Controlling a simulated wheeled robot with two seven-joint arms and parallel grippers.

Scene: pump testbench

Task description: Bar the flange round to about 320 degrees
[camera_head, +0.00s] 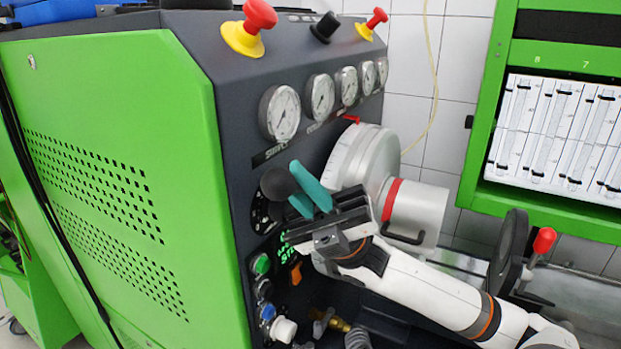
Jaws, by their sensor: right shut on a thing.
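The flange (352,160) is a silver disc with a graduated rim on the dark front of the green testbench. A small red pointer (351,119) sits at its top edge. A silver cylinder (417,212) with a red band projects from it to the right. My right gripper (289,183) has teal fingers and is in front of the flange's left side. It is shut on a round black knob (276,184) at the fingertips. The gripper hides the lower flange and any link between knob and flange. The scale reading is too small to read. My left gripper is not in view.
Several gauges (280,112) line the panel above the flange. Red emergency buttons (261,14) stand on top. A green button (261,264) and other controls lie below the gripper. A black handwheel (509,250) with a red knob stands at right, near my right arm.

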